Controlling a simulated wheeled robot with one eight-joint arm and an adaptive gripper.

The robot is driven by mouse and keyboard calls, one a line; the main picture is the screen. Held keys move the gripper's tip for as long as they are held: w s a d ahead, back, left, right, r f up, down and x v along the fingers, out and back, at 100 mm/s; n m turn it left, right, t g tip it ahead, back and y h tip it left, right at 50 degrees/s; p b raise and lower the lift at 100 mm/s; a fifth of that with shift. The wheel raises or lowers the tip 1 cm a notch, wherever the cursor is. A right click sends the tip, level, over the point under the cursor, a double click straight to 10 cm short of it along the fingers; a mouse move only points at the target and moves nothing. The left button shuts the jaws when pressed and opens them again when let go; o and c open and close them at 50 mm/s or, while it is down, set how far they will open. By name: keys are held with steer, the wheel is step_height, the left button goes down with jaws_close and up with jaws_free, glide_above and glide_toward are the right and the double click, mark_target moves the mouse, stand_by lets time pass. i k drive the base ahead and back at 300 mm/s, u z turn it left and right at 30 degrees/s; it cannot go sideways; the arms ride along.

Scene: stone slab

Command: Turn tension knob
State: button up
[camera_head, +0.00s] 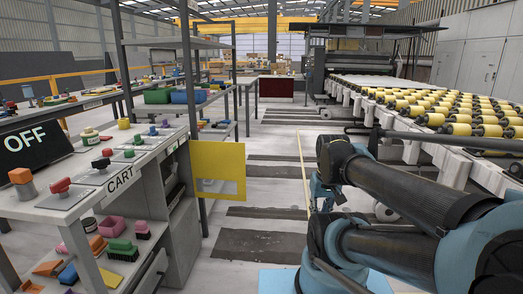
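A grey control console stands at the left, with several coloured knobs along its top. A green knob (137,140) and a blue knob (152,130) are farther back. I cannot read which one is the tension knob. My folded arm fills the lower right, well apart from the console. I cannot make out my gripper's fingers.
A dark "OFF" display (32,143) stands on the console, with an orange block (22,177) near it. Brushes and blocks fill the shelf below. A yellow panel (218,170) juts into the aisle. A roller conveyor (415,140) runs along the right. The middle floor is clear.

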mark_target(173, 168)
steer(key=z, duration=0.15)
steer(key=i, duration=4.4)
steer(key=u, duration=2.25)
